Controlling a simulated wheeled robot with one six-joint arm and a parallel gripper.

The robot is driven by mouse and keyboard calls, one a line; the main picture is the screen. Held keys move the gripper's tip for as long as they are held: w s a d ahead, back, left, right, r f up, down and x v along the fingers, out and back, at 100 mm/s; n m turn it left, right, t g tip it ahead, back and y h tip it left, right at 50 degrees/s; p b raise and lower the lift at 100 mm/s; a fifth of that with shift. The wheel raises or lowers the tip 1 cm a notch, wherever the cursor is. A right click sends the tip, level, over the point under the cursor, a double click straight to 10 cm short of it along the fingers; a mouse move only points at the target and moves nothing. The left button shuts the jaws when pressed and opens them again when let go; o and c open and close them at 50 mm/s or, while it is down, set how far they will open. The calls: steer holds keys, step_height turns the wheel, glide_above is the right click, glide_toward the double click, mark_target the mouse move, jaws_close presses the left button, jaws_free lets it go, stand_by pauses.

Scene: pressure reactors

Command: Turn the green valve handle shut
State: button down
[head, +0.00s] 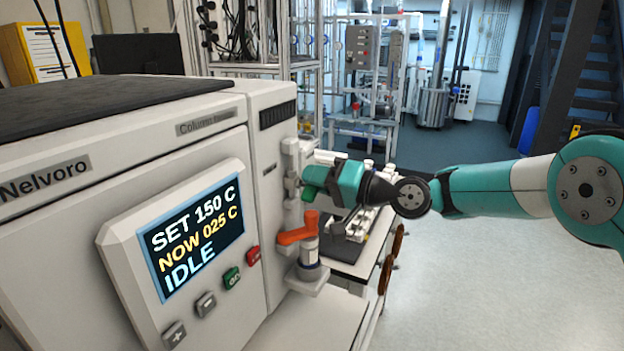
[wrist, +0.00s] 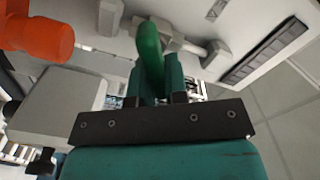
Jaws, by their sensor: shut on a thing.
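The green valve handle (head: 313,178) sits on the upright pipe fitting (head: 291,160) at the right side of the white machine. My gripper (head: 322,183) reaches in from the right and is shut on the green handle. In the wrist view the green handle (wrist: 149,45) stands between the two fingers (wrist: 155,80), its rounded end showing beyond them. The part of the handle between the fingers is hidden. Its exact angle to the pipe is hard to tell.
An orange handle (head: 298,229) sits just below on the same fitting; it also shows in the wrist view (wrist: 38,38). The machine's display panel (head: 185,235) reads SET 150 C, NOW 025 C, IDLE. A bench with equipment (head: 352,252) stands behind. Open floor (head: 450,290) lies to the right.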

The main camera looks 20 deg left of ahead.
steer(key=m, duration=0.3)
steer(key=shift+w+d+f+m, duration=0.1)
steer(key=shift+w+f+m, duration=0.2)
steer(key=shift+m, duration=0.1)
steer(key=shift+f+m+p, duration=0.25)
steer(key=shift+m+p, duration=0.2)
steer(key=shift+m, duration=0.95)
steer(key=c, duration=1.2)
jaws_free()
steer(key=shift+d, duration=0.15)
steer(key=shift+o, duration=0.3)
steer(key=shift+s, duration=0.1)
